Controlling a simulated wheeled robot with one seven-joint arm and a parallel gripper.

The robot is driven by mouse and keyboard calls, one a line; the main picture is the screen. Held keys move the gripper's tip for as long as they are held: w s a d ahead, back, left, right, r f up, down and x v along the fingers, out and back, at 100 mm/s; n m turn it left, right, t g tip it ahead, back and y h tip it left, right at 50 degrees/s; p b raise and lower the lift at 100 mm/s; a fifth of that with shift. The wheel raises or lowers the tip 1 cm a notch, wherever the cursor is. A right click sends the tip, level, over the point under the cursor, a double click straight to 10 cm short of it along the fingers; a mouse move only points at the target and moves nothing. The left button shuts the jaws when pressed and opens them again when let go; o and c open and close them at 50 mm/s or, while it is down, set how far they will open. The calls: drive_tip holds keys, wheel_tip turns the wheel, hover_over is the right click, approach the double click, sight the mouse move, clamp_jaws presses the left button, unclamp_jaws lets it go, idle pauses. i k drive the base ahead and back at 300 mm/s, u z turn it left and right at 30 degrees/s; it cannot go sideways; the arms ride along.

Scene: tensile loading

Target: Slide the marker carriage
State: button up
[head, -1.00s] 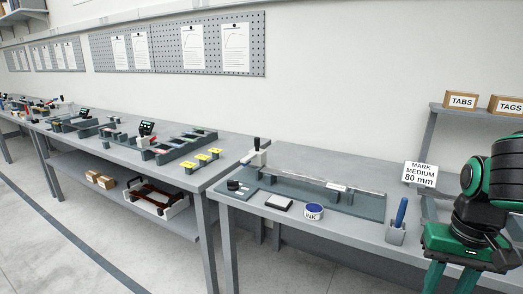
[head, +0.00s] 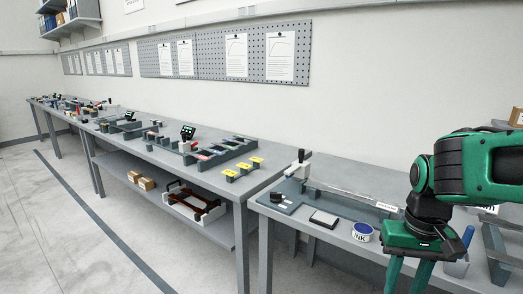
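The marking fixture is a long grey plate (head: 345,209) on the right-hand bench, with a thin rail (head: 345,190) along it. At its left end a white block with a black-knobbed upright handle (head: 301,158) stands by the rail; this looks like the marker carriage, though it is small in view. A small pale piece (head: 386,206) sits farther right on the rail, close to my arm. My green gripper (head: 405,279) hangs at the lower right, fingers apart and empty, in front of the bench. My arm hides the fixture's right end; the fingertips reach the picture's bottom edge.
A dark pad (head: 323,218), an ink tin (head: 362,232) and a round black piece (head: 277,197) lie along the bench's front. A blue pen (head: 467,236) stands in a holder right of my gripper. The mark sign is mostly hidden behind my arm. Another bench (head: 190,165) continues left.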

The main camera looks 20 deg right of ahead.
sight(300, 169)
drive_tip(key=z, duration=0.05)
drive_tip(key=i, duration=1.15)
drive_tip(key=z, duration=0.55)
